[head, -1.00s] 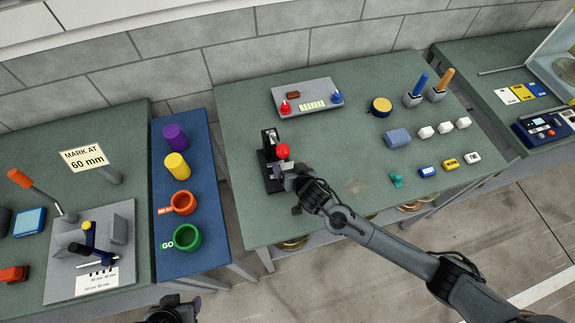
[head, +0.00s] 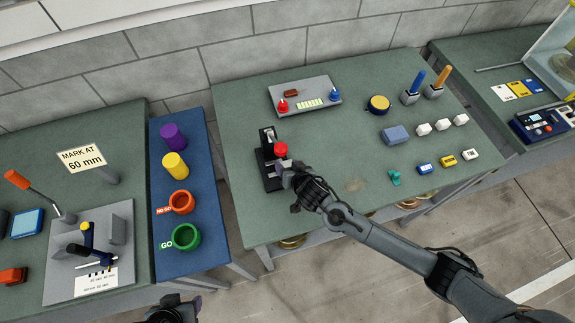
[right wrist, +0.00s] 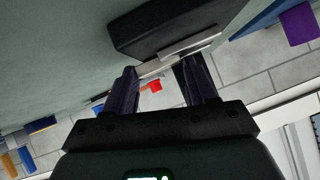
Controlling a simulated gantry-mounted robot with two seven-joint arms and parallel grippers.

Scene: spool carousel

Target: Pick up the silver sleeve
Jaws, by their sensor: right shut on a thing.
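My right gripper (head: 284,172) is at the black fixture with the red knob (head: 280,149), at the left of the middle table. In the right wrist view the two fingers (right wrist: 158,80) stand on either side of a silver piece, the silver sleeve (right wrist: 153,67), and are shut on it. The sleeve is close against the dark fixture block (right wrist: 165,28); I cannot tell whether it touches it. In the head view the fingers mostly hide the sleeve. My left gripper (head: 172,310) shows only partly at the bottom edge, its jaws unclear.
A grey panel (head: 304,94) with red and blue knobs lies behind the fixture. A blue board (head: 190,262) with coloured rings and cylinders stands to the left. Small blocks, a yellow-topped puck (head: 379,103) and two upright handles sit at the right. The table's middle is clear.

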